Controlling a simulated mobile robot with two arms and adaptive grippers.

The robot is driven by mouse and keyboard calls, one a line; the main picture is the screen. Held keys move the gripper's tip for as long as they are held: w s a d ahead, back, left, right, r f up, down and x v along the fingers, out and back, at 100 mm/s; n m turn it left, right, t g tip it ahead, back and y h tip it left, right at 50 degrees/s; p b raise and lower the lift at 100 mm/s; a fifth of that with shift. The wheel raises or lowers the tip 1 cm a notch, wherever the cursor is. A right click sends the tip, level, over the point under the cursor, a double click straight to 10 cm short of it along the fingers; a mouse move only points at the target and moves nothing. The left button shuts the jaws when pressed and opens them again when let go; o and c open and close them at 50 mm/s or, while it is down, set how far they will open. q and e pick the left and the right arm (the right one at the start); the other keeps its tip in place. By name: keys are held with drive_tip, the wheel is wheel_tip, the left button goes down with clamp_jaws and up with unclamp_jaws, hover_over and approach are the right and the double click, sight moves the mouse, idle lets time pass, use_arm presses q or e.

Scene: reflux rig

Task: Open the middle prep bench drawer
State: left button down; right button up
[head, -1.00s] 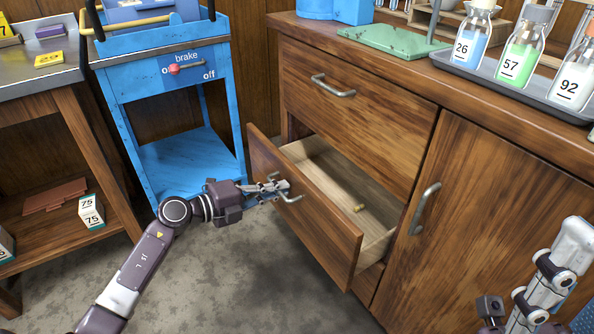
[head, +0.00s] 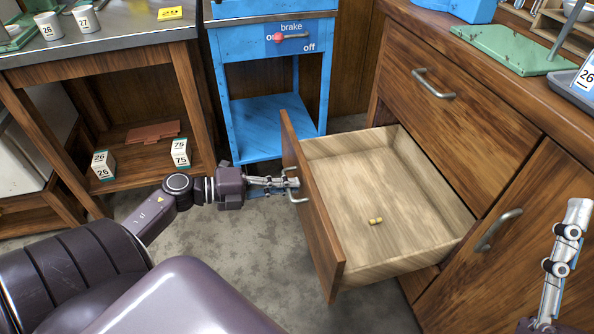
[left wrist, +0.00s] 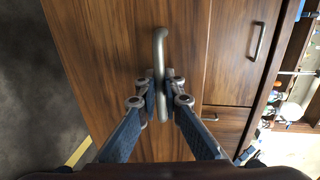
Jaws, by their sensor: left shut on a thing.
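The middle prep bench drawer (head: 375,205) is pulled well out of the wooden bench, its pale inside in full view. A small yellow piece (head: 376,221) lies on its floor. My left gripper (head: 290,184) is shut on the metal drawer handle (head: 298,194) at the drawer front. In the left wrist view the handle (left wrist: 160,60) stands between the two fingers (left wrist: 161,92). My right gripper (head: 578,232) is at the right edge, apart from the drawer; its fingers show only in part.
The top drawer (head: 450,115) is closed above, and a cupboard door (head: 510,250) is closed at the right. A blue cart (head: 265,110) with a brake switch stands behind. A table (head: 100,55) stands at the left.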

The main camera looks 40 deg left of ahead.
idle(0.3)
use_arm(q)
drive_tip(key=c, duration=2.3)
unclamp_jaws()
drive_tip(key=shift+c, duration=0.2)
drive_tip(key=shift+s+a, duration=0.1)
drive_tip(key=v, duration=1.2)
